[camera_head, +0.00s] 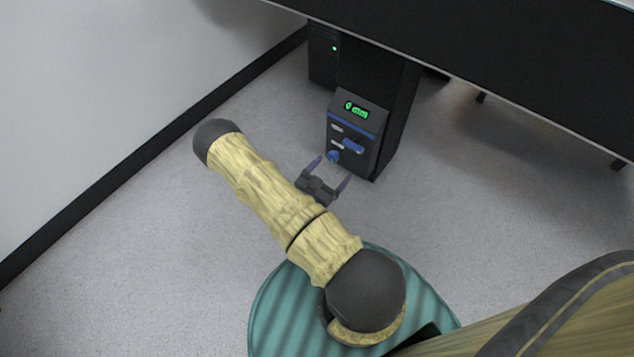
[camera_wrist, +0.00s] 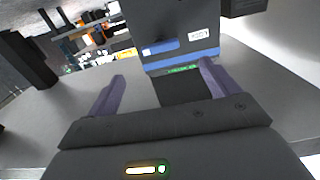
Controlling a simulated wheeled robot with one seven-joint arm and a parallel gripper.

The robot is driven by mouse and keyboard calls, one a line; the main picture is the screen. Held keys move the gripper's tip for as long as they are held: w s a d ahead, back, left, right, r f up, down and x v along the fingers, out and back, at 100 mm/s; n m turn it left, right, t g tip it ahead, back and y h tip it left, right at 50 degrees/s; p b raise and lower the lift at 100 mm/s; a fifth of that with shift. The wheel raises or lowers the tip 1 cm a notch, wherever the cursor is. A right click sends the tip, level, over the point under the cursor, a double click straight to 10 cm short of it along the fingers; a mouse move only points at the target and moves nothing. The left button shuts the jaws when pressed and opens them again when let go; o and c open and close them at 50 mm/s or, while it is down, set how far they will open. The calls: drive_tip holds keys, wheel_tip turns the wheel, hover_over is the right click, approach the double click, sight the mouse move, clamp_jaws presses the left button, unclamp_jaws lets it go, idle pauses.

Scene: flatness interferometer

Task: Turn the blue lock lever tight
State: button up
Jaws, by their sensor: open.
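A dark control box (camera_head: 345,125) with a green-lit display stands low against a black cabinet. On its front a blue lever (camera_head: 353,146) lies roughly level, slightly tilted. A blue knob (camera_head: 333,156) sits below and left of it. In the wrist view the box is upside down, and a blue bar that looks like the lever (camera_wrist: 162,47) shows between and beyond my fingers. The knob is not clear there. My gripper (camera_head: 332,171) is open and empty, in front of the box, its purple fingers pointing toward it. A gap appears to remain between fingertips and lever.
The black cabinet (camera_head: 395,110) stands behind the box, under the edge of a large dark table (camera_head: 480,70). A white wall (camera_head: 110,90) with a black skirting runs along the left. The grey floor (camera_head: 480,230) at the right is clear.

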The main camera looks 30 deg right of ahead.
drive_tip(key=p+v, duration=0.2)
drive_tip(key=v, duration=0.5)
idle(0.3)
drive_tip(key=w+a+r+n+y+p, duration=0.1)
drive_tip(key=w+a+r+y+p, duration=0.2)
drive_tip(key=w+a+r+y, duration=0.35)
drive_tip(key=w+a+r+n+y+p, duration=0.1)
drive_tip(key=w+a+r+n+y, duration=0.1)
drive_tip(key=r+y, duration=0.3)
drive_tip(key=w+a+r+n+y+p, duration=0.2)
drive_tip(key=a+r, duration=0.1)
drive_tip(key=r, duration=0.4)
drive_tip(key=s+r+n+g+y+p, duration=0.35)
drive_tip(key=s+r+n, duration=0.55)
drive_tip(key=s+r, duration=0.95)
wheel_tip(320, 180, up, 39)
drive_tip(key=w+p, duration=0.2)
drive_tip(key=p, duration=3.6)
drive_tip(key=shift+a+f+g, duration=0.15)
drive_tip(key=shift+a+g, duration=0.2)
